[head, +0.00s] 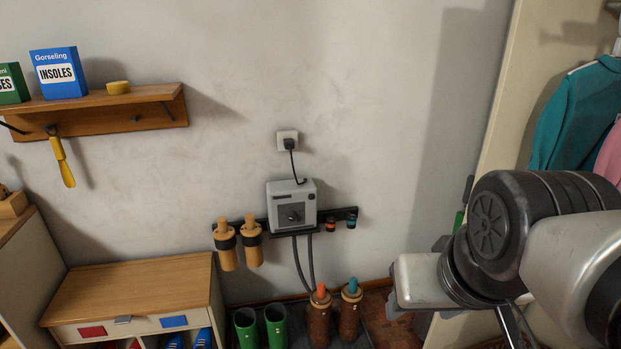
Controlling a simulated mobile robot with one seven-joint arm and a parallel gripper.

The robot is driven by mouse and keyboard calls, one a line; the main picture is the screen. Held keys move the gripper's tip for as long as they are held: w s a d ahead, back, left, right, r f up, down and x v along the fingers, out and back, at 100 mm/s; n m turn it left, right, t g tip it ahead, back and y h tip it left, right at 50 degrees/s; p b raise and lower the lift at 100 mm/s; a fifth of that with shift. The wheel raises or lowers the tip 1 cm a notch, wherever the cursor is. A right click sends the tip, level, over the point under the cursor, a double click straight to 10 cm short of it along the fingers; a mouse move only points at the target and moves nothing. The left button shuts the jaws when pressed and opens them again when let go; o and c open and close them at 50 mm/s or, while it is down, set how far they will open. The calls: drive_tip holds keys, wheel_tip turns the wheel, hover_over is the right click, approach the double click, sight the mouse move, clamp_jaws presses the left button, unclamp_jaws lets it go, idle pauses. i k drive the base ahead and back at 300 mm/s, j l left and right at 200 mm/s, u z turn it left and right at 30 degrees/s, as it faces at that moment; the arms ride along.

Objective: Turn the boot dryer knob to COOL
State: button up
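The boot dryer (306,193) is a light grey box on the wall, on a dark rail. Its dark round knob (293,214) sits on a grey panel on the front. The knob's markings are too small to read, so I cannot tell its setting. My gripper (398,292) is at the lower right, apart from the dryer and to the right of it. Its fingers are mostly hidden or too unclear to show whether they are open.
A wall socket (287,138) feeds the dryer's cable. Wooden boot trees (227,248) hang left of it.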

sight(292, 215)
drive_tip(key=i+j, duration=0.5)
drive_tip(key=i+j+u, duration=0.1)
drive_tip(key=i+j, duration=0.35)
drive_tip(key=i, duration=0.3)
